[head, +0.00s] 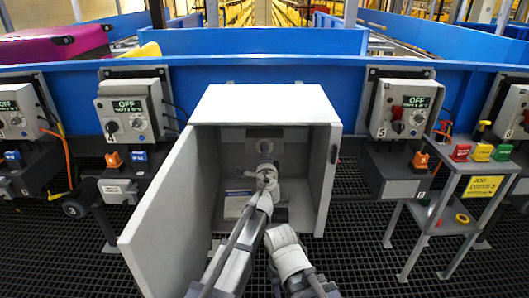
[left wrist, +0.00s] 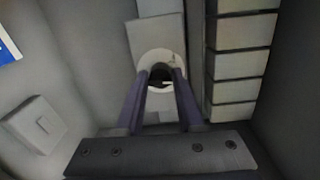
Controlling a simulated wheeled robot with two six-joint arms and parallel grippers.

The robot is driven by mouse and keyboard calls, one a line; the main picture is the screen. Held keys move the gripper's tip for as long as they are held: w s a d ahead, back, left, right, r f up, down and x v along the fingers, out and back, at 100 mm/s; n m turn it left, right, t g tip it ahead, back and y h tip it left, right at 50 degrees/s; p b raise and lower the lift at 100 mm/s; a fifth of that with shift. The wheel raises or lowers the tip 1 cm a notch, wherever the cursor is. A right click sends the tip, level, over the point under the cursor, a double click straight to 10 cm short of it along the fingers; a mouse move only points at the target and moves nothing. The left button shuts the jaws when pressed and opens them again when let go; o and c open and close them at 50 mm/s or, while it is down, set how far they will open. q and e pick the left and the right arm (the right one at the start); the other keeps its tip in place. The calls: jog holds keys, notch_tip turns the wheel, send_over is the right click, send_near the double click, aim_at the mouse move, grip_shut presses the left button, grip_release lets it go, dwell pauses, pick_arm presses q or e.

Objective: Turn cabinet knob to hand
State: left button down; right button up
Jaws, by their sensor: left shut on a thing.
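The grey cabinet (head: 265,103) stands in the middle of the head view with its door (head: 168,222) swung open to the left. My left arm reaches into it. My left gripper (head: 266,180) is at the back inside, partly hidden by its own wrist. In the left wrist view, the two fingers of the left gripper (left wrist: 163,80) are shut on a small dark knob (left wrist: 160,71) at the centre of a round white dial (left wrist: 160,55). The knob's exact turn angle is hard to tell.
Inside the cabinet, a column of pale blocks (left wrist: 240,65) stands close right of the dial, and a grey box (left wrist: 36,124) is on the left wall. Control boxes (head: 136,110) flank the cabinet. A small table (head: 471,165) with coloured blocks stands right. A blue conveyor wall (head: 250,70) runs behind.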

pick_arm(q)
jog(key=shift+n+h, duration=0.5)
jog(key=shift+n, duration=4)
jog(key=c, duration=0.5)
grip_release()
jog(key=shift+c, duration=0.2)
